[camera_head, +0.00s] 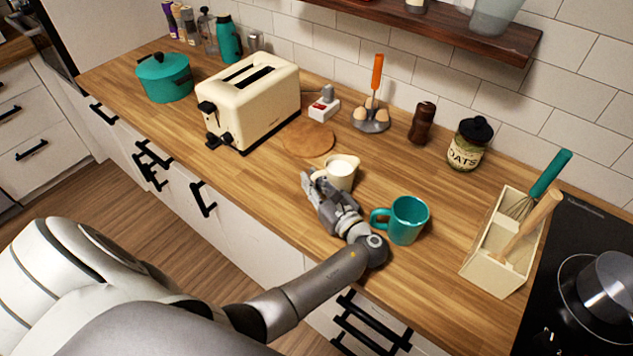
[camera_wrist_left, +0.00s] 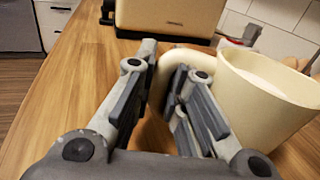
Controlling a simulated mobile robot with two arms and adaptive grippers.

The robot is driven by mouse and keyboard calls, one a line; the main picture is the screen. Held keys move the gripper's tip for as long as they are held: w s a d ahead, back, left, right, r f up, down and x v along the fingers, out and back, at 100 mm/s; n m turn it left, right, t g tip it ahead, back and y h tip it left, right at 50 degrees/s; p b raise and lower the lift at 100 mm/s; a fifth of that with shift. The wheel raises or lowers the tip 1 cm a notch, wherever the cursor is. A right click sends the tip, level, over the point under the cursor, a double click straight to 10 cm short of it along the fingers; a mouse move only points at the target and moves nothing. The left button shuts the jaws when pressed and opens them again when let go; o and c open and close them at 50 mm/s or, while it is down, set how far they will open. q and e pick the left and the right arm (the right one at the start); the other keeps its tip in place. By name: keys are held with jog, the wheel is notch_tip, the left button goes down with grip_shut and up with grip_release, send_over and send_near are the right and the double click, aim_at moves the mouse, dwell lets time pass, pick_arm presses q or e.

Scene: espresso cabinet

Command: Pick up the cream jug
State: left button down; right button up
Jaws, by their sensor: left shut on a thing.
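The cream jug (camera_head: 343,174) is a small cream-coloured jug with white liquid inside, upright at the counter's middle. It fills the right side of the left wrist view (camera_wrist_left: 262,108), with its handle reaching left between my fingers. My left gripper (camera_head: 315,187) is at the jug's near left side, shut on its handle; it also shows in the left wrist view (camera_wrist_left: 166,72). Its fingers hide part of the handle. I cannot tell whether the jug's base touches the counter. My right gripper is not in view.
A teal mug (camera_head: 408,221) stands just right of my left wrist. A cream toaster (camera_head: 252,103) and a round wooden board (camera_head: 307,139) lie behind left. A utensil box (camera_head: 488,262) stands by the hob at right. Counter is clear between jug and oats jar (camera_head: 467,148).

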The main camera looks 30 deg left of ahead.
aim_at(312, 177)
pick_arm(q)
jog(key=shift+r, duration=0.15)
jog(key=shift+r+b, duration=0.35)
jog(key=shift+r, duration=1)
jog(key=shift+s+r, duration=0.25)
jog(key=shift+s, duration=0.05)
jog(key=s+d+r+b, duration=0.1)
jog(key=s+d+r, duration=0.2)
jog(key=s+r, duration=0.6)
jog(key=shift+s+d+t+b, duration=0.3)
jog(key=shift+s+d, duration=0.05)
jog(key=shift+s, duration=1.4)
